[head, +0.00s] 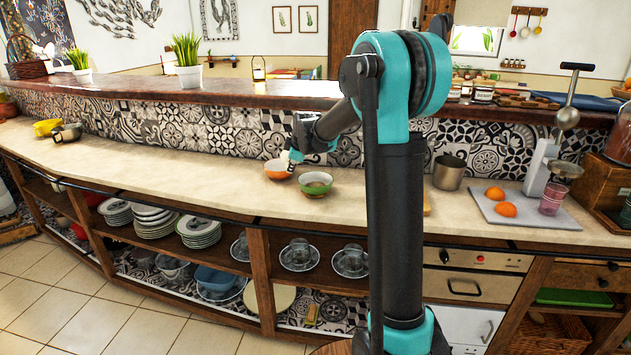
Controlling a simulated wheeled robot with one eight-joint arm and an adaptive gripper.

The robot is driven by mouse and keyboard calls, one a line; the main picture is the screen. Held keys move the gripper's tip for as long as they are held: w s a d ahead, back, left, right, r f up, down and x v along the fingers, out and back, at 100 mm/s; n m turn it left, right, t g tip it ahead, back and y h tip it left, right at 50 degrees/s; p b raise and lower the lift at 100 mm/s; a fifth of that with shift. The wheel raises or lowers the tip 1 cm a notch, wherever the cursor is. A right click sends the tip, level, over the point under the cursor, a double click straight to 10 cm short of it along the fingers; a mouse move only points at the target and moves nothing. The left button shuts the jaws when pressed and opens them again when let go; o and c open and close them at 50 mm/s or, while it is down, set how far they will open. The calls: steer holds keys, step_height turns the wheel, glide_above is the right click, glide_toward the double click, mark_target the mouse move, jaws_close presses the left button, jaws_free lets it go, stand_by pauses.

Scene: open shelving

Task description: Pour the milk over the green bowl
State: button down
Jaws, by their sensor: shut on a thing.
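The green bowl (316,189) stands upright on the pale counter, left of my arm, with something brownish inside it. My gripper (299,143) is small in the view, just above and to the left of the green bowl. It is shut on a small white and teal thing, which looks like the milk (293,157). My arm hides part of the counter to the right.
An orange bowl (276,171) stands just left of the green bowl. A metal pot (448,173) and a grey board (510,209) with oranges are right of my arm. The tiled wall rises behind. The counter left of the bowls is largely clear.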

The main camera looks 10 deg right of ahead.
steer(key=shift+w+a+f+t+y, duration=0.1)
steer(key=shift+w+f+t+y, duration=0.05)
steer(key=shift+f+t+y, duration=0.45)
steer(key=shift+w+a+f+t+y, duration=0.1)
steer(key=shift+f+t+y, duration=0.25)
steer(key=shift+t, duration=0.35)
steer(key=shift+f+t, duration=0.15)
steer(key=shift+t, duration=0.15)
steer(key=shift+s+d+f+t+y+p, duration=0.3)
steer(key=shift+s+d+f+t+y, duration=0.2)
steer(key=shift+t, duration=0.2)
steer(key=shift+w+a+f+t+y, duration=0.2)
steer(key=shift+w+t+y, duration=0.05)
steer(key=shift+t, duration=0.15)
steer(key=shift+f+m+t+y, duration=0.3)
steer(key=shift+t, duration=0.1)
stand_by(0.6)
steer(key=shift+r+t+y+p, duration=0.15)
steer(key=shift+t+y+p, duration=0.15)
steer(key=shift+t+p, duration=0.4)
steer(key=shift+g, duration=0.3)
